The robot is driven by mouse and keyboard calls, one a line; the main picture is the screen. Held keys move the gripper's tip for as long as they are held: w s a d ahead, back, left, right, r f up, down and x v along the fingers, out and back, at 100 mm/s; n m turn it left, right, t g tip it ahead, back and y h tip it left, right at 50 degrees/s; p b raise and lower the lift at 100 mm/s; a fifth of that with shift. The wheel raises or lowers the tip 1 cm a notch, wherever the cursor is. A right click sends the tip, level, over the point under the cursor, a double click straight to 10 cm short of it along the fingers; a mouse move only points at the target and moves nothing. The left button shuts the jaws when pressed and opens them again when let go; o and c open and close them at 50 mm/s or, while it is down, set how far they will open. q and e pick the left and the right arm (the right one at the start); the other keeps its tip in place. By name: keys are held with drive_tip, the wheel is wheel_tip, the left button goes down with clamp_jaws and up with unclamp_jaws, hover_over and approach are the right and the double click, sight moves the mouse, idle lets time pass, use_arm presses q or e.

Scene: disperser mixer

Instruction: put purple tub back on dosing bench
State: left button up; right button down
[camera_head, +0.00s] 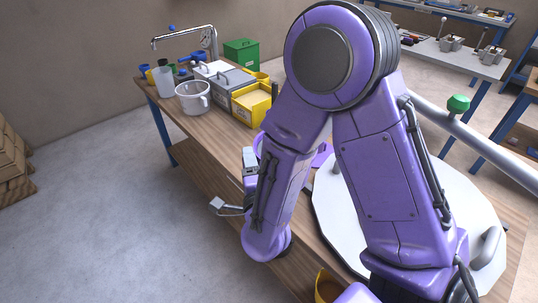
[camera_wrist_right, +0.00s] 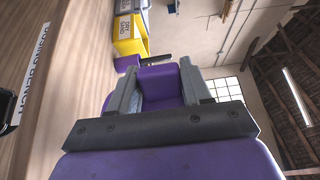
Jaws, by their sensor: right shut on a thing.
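My right gripper (camera_wrist_right: 161,84) is shut on the purple tub (camera_wrist_right: 160,92), which sits between its two grey fingers in the right wrist view. In the head view my own purple arm hides most of this area. The grey gripper parts (camera_head: 234,184) show at its left side, over the near edge of the wooden dosing bench (camera_head: 208,143). Whether the tub touches the bench cannot be told. My left gripper is not in view.
A white pot (camera_head: 193,98), grey box (camera_head: 222,80), yellow bin (camera_head: 252,104) and green box (camera_head: 241,53) stand at the bench's far end. A large pale disc (camera_head: 338,232) lies at the right behind my arm. A yellow container (camera_head: 327,287) shows at the bottom.

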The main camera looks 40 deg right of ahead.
drive_tip(key=shift+w+d+f+b, duration=0.3)
drive_tip(key=shift+w+d+f, duration=0.7)
drive_tip(key=shift+w+f, duration=0.95)
drive_tip(key=shift+w+d+f+b, duration=0.25)
drive_tip(key=shift+w+d+f, duration=0.75)
drive_tip(key=shift+w+f, duration=0.95)
drive_tip(key=shift+w+d+f+b, duration=0.3)
drive_tip(key=shift+w+d+f, duration=0.95)
drive_tip(key=shift+f, duration=1.1)
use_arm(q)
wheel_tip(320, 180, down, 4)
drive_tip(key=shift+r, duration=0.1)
use_arm(e)
drive_tip(key=shift+w+a, duration=0.25)
drive_tip(key=shift+f, duration=0.1)
drive_tip(key=shift+c, duration=2.4)
unclamp_jaws()
